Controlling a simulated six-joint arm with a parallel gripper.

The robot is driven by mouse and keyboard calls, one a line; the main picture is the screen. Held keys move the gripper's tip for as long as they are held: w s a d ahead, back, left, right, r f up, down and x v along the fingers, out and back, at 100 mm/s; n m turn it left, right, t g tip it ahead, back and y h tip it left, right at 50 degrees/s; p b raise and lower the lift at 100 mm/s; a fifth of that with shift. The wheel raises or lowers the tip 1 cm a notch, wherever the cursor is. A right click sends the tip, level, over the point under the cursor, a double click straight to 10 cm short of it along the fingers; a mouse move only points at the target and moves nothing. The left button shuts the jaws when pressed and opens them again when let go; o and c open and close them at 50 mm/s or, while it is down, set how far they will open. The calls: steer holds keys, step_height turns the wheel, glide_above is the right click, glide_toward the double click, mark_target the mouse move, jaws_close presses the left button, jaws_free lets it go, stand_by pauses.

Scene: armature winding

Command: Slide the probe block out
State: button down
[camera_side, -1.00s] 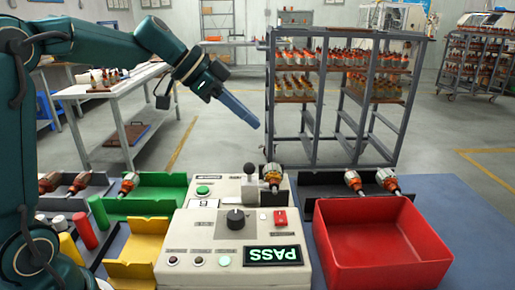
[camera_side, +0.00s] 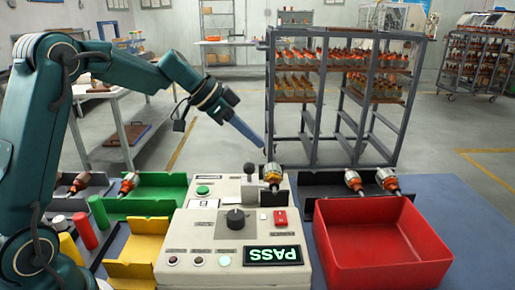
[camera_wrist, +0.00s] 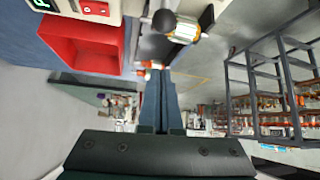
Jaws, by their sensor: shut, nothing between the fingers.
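The tester (camera_side: 215,228) stands in the middle of the bench in the side view, with its display (camera_side: 272,255) lit with PASS. An armature (camera_side: 271,174) sits at its rear right, beside a lever with a dark ball knob (camera_side: 249,168). A small black block (camera_side: 273,198) lies just in front of the armature; I cannot tell for certain which part is the probe block. My gripper (camera_side: 262,144) is shut and empty, pointing down just above and behind the armature. In the wrist view, my gripper (camera_wrist: 160,80) shows closed fingers, and the armature (camera_wrist: 184,28) and ball knob (camera_wrist: 164,20) are beyond them.
A red bin (camera_side: 385,275) stands right of the tester, with a dark tray (camera_side: 320,188) holding armatures behind it. A green tray (camera_side: 160,190) and a yellow bin (camera_side: 130,270) stand on the left. A rack (camera_side: 303,130) stands behind the bench.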

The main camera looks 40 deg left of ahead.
glide_above(271, 180)
step_height(271, 180, down, 5)
steer(key=shift+r, duration=0.1)
steer(key=shift+s+a+f, duration=0.1)
steer(key=shift+s+a, duration=0.5)
steer(key=shift+s, duration=0.25)
steer(key=shift+s+a+f, duration=0.1)
steer(key=shift+s+a, duration=0.5)
steer(key=shift+s, duration=0.2)
steer(key=shift+s+a, duration=1.45)
steer(key=shift+s, duration=0.05)
